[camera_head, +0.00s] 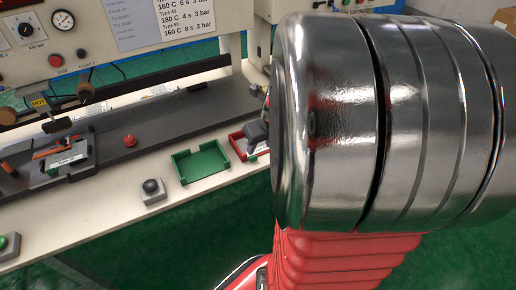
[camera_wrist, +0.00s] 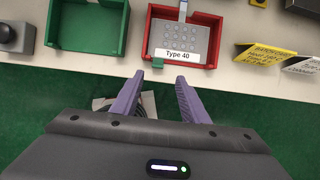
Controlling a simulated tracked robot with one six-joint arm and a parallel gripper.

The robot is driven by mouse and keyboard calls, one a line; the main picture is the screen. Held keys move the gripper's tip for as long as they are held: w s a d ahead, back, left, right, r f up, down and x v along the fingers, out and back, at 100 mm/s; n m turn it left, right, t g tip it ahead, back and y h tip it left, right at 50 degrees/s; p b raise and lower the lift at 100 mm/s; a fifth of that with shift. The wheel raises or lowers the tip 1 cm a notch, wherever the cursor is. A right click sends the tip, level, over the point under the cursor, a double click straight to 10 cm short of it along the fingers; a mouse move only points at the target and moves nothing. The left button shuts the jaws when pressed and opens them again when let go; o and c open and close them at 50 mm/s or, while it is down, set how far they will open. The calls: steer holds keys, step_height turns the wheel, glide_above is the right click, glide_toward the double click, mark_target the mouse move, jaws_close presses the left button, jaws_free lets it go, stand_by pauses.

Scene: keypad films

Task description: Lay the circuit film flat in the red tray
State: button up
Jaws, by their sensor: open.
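The red tray (camera_wrist: 213,18) stands on the pale bench at the top middle of the wrist view. In the head view the red tray (camera_head: 238,142) is partly hidden by my arm. The grey circuit film (camera_wrist: 172,38) lies in the tray, with rows of round keys and a "Type 40" label near the front wall. Its pale narrow tail (camera_wrist: 183,10) points to the far side; its end is cut off by the frame. My gripper (camera_wrist: 158,84) is open, its purple fingers apart and empty, just in front of the tray. The film is not clear in the head view.
A green tray (camera_wrist: 53,40) stands left of the red one. A grey button box (camera_head: 152,192) is nearby. Yellow (camera_wrist: 262,53) and white folded signs stand at the right. A press bench is at the left.

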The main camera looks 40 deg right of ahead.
steer(key=shift+v, duration=2.2)
steer(key=shift+w, duration=0.1)
steer(key=s+a+r+m, duration=0.1)
steer(key=a+r+m, duration=0.1)
steer(key=a+m, duration=0.6)
steer(key=s+a+r+m+y, duration=0.1)
steer(key=s+a+r+m, duration=0.1)
steer(key=a+m, duration=0.7)
steer(key=s+a+r+m+t, duration=0.1)
steer(key=a+r+m, duration=0.3)
steer(key=a+m, duration=0.4)
steer(key=s+m, duration=0.1)
steer(key=m, duration=0.6)
steer(key=shift+s+a+m, duration=0.2)
steer(key=shift+a+m, duration=0.2)
